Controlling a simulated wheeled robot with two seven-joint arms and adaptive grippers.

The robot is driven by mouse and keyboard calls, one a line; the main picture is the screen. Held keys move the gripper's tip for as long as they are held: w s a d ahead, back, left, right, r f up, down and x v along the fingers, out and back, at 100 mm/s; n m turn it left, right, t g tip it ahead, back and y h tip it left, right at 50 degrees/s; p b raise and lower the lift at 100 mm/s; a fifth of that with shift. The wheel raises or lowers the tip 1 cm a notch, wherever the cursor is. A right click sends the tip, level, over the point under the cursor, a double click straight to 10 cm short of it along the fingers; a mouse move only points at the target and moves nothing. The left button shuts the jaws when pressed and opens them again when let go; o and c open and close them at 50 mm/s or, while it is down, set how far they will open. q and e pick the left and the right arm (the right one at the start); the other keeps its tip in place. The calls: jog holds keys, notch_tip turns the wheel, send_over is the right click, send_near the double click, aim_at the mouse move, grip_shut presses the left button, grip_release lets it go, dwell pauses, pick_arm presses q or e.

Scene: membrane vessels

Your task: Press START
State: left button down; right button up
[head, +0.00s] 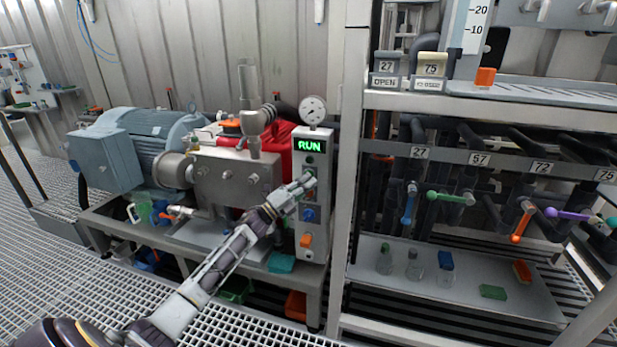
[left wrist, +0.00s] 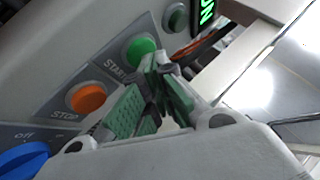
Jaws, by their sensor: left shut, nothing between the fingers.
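The control box (head: 313,190) stands upright at the right end of the pump bench. Its display (head: 309,146) reads RUN in green, and part of it shows in the left wrist view (left wrist: 207,11). The green START button (left wrist: 139,46) shows in the left wrist view, with an orange STOP button (left wrist: 86,97) below and left of it. My left gripper (head: 307,179) is shut and empty at the box face, hiding START in the head view. In the left wrist view its green-padded fingers (left wrist: 158,82) are right beside START; I cannot tell if they touch it. My right gripper is not in view.
A blue knob (head: 308,214) and an orange part (head: 305,240) are lower on the box. A round gauge (head: 313,110) tops it. A blue motor (head: 155,138) and metal pump (head: 235,178) stand left. A rack post (head: 345,180) is close on the right.

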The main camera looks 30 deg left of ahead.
pick_arm(q)
jog(key=shift+w, duration=0.1)
dwell(0.7)
jog(key=shift+s+d+p, duration=0.15)
jog(key=shift+s+p, duration=0.25)
jog(key=shift+s, duration=0.4)
jog(key=shift+s+d+p, duration=0.2)
jog(key=shift+s+p, duration=0.2)
jog(key=shift+s, duration=0.4)
jog(key=shift+s+d+p, duration=0.2)
jog(key=shift+s+p, duration=0.2)
jog(key=shift+s, duration=0.45)
jog(key=shift+s+d+p, duration=0.2)
jog(key=shift+s+p, duration=0.2)
jog(key=shift+s, duration=0.4)
